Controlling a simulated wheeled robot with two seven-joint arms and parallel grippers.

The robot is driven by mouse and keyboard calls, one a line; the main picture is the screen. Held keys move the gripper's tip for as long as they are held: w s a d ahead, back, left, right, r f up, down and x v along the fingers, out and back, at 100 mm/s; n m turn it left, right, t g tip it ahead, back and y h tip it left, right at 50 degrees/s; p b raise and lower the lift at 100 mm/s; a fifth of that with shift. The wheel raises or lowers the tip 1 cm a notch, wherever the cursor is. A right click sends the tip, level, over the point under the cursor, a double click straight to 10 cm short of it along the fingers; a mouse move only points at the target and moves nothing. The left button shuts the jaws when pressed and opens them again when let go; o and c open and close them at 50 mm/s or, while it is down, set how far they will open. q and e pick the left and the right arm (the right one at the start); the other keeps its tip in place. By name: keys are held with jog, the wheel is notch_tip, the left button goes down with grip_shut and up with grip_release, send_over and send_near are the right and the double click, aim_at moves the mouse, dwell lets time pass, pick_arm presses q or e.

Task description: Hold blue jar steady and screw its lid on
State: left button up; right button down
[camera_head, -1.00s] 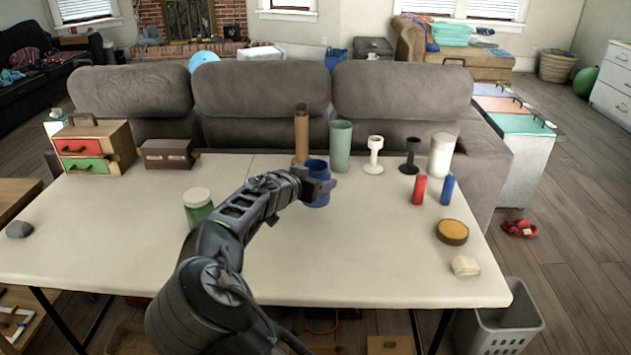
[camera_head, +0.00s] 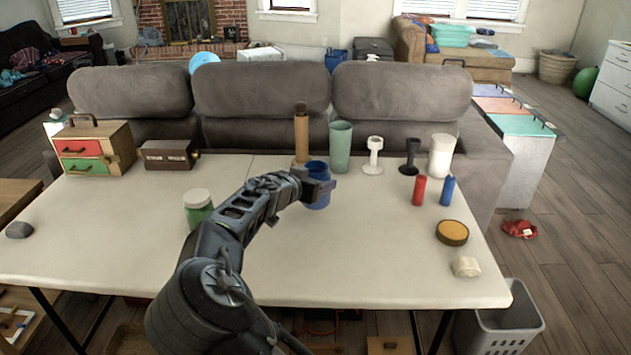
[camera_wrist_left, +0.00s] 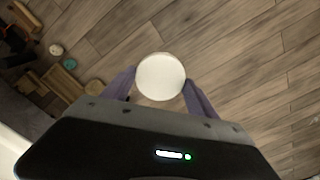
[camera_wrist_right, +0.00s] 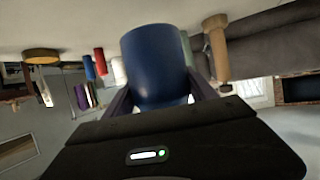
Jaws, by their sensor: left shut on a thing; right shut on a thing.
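The blue jar (camera_head: 317,167) stands upright on the white table near its middle. My right gripper (camera_head: 320,190) is around the jar's side and shut on it. In the right wrist view the jar (camera_wrist_right: 155,65) fills the space between the fingers of the right gripper (camera_wrist_right: 160,98). In the left wrist view a round white lid (camera_wrist_left: 161,76) is between the fingertips of my left gripper (camera_wrist_left: 160,83), which is shut on it, with wood floor behind. The left gripper and this lid are outside the head view.
A green jar with a white lid (camera_head: 198,207) stands left of my right arm. A brown bottle (camera_head: 301,138), a pale green cup (camera_head: 340,146) and a white cylinder (camera_head: 441,155) stand behind. Red (camera_head: 419,190) and blue (camera_head: 447,191) cylinders stand right. The front right table surface is mostly clear.

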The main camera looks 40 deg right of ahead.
dwell(0.3)
